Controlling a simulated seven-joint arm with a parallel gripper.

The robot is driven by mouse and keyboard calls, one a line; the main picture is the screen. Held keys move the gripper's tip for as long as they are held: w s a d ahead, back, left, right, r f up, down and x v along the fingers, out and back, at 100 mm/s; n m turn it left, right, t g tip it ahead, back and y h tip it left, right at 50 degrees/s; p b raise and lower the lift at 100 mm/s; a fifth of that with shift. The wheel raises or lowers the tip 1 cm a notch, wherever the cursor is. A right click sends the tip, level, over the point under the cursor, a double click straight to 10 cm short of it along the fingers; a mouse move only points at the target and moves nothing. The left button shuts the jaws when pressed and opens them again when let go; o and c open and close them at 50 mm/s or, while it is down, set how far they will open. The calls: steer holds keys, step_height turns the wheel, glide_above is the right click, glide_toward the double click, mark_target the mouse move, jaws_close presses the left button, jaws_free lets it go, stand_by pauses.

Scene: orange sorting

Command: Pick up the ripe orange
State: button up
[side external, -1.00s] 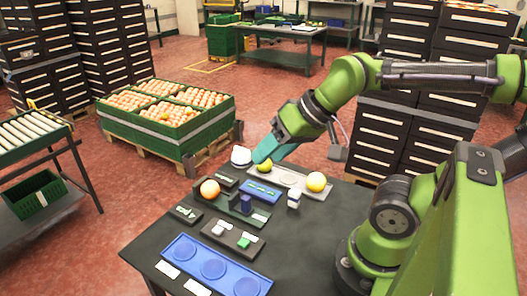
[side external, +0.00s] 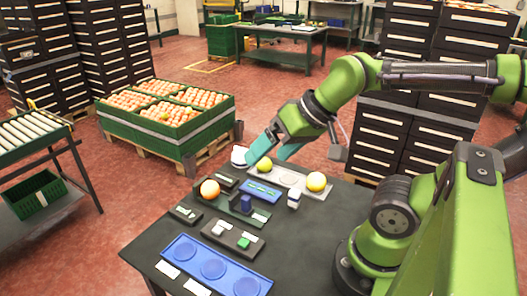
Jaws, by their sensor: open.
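A ripe orange (side external: 209,189) sits at the left part of the dark table, on a dark green stand. My gripper (side external: 267,160) is at the table's far edge, well to the right of and behind the orange. Its teal fingers are apart. A yellow-green fruit (side external: 264,165) shows at the fingers, at the left end of a pale tray (side external: 323,191). I cannot tell whether the fingers touch it. A yellow fruit (side external: 316,182) sits at the tray's right end, apart from my gripper.
A blue tray (side external: 212,265) with round recesses lies at the table's front. Small blocks and a white-and-dark bottle (side external: 294,199) stand mid-table. A white rounded object (side external: 239,156) is beside the left finger. A green crate of oranges (side external: 190,144) stands on the floor beyond.

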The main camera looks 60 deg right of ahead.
steer(key=n+g+h, duration=0.2)
steer(key=n+g, duration=0.1)
steer(key=g, duration=0.4)
glide_above(209, 183)
step_height(209, 183, down, 8)
steer(key=r+n, duration=0.1)
steer(key=r, duration=0.1)
steer(key=f, duration=1.1)
steer(key=shift+w+d+f, duration=0.1)
steer(key=shift+w+f, duration=0.15)
steer(key=shift+w, duration=0.05)
steer(key=shift+s+f, duration=0.15)
steer(key=shift+f, duration=1.2)
steer(key=shift+s+f, duration=0.15)
steer(key=shift+f, duration=1.2)
